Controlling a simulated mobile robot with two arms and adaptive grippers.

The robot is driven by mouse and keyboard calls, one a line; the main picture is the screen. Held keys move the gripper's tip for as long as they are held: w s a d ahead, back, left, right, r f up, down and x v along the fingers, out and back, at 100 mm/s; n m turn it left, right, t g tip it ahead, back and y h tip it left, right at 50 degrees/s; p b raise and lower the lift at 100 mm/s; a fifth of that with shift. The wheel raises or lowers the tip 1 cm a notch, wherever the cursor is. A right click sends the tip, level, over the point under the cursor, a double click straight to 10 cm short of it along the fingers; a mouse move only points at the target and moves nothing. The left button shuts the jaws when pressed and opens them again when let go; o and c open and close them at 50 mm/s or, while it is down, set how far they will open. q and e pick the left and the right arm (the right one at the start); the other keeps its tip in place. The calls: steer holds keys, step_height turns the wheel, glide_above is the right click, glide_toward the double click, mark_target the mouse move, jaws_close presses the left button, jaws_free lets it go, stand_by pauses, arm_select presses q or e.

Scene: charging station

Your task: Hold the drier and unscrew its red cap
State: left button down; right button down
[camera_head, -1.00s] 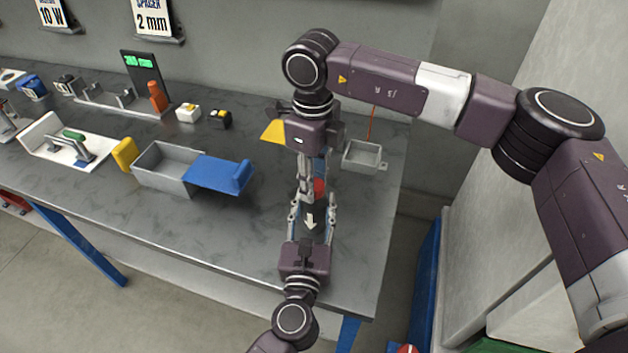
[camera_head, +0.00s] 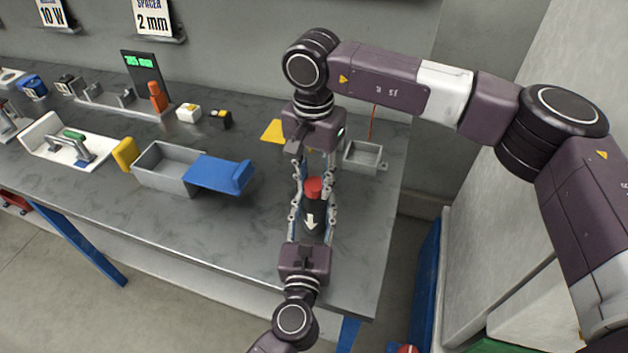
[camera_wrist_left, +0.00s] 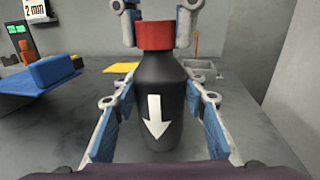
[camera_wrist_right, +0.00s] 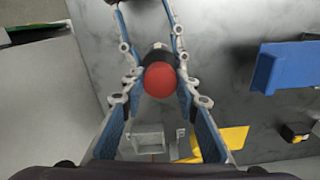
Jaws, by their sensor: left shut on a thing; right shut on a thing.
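The drier is a black bottle (camera_head: 315,228) with a white arrow; it stands upright and shows large in the left wrist view (camera_wrist_left: 160,75). Its red cap (camera_head: 313,187) sits on top; it also shows in the left wrist view (camera_wrist_left: 154,36) and end-on in the right wrist view (camera_wrist_right: 160,80). My left gripper (camera_head: 312,212) comes from the front and is shut on the black body, one finger on each side. My right gripper (camera_head: 315,178) comes from behind and above and is shut on the red cap. The cap's threads are hidden.
A grey bin (camera_head: 160,174) with a blue piece (camera_head: 215,173) lies to the left. A small grey tray (camera_head: 363,157) and a flat yellow piece (camera_head: 273,131) lie behind the drier. The table's right edge is close; bare table lies left of the drier.

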mark_target(314, 184)
steer(key=shift+r, duration=0.1)
stand_by(0.6)
steer(key=shift+r, duration=1)
steer(key=shift+r, duration=2.05)
arm_select(q)
steer(key=c, duration=1.1)
jaws_free()
steer(key=shift+c, duration=0.2)
